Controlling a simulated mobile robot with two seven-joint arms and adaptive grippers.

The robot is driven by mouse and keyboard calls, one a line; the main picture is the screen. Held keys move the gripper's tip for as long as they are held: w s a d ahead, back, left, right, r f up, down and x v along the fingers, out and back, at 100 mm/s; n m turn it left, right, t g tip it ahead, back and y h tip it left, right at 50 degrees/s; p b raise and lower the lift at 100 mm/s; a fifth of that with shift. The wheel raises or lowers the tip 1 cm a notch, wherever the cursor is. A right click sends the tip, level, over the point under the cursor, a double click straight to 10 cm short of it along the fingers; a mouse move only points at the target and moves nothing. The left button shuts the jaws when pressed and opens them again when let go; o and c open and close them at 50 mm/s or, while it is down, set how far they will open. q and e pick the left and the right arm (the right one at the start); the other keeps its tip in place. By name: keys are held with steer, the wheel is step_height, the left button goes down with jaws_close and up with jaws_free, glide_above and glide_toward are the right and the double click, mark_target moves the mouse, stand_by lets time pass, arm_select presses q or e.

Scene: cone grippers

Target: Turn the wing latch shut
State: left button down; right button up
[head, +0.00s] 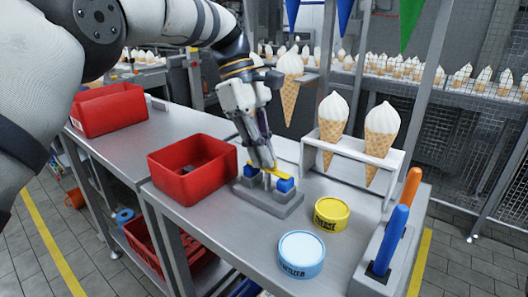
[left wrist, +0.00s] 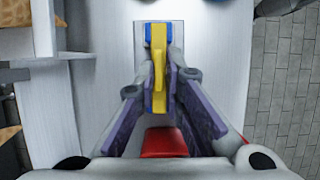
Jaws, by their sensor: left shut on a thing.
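The wing latch is a yellow bar (head: 280,173) on a grey base plate (head: 278,207) with blue blocks (head: 285,185), on the metal table in the head view. In the left wrist view the yellow bar (left wrist: 158,50) runs lengthwise between my fingers, with blue (left wrist: 150,32) around its far end. My left gripper (head: 264,163) points down at the latch and is shut on the yellow bar; its fingertips (left wrist: 160,75) lie on both sides of it. The fingers hide part of the bar in the head view. My right gripper is not in view.
A red bin (head: 165,160) stands just left of the latch. A yellow tin (head: 331,215) and a light blue tin (head: 301,255) stand in front to the right. A white cone rack (head: 350,148) is behind right. A grey holder (head: 378,268) carries blue and orange handles.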

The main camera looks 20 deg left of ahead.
arm_select(q)
steer(key=shift+w, duration=0.1)
stand_by(0.3)
steer(key=c, duration=1.7)
jaws_free()
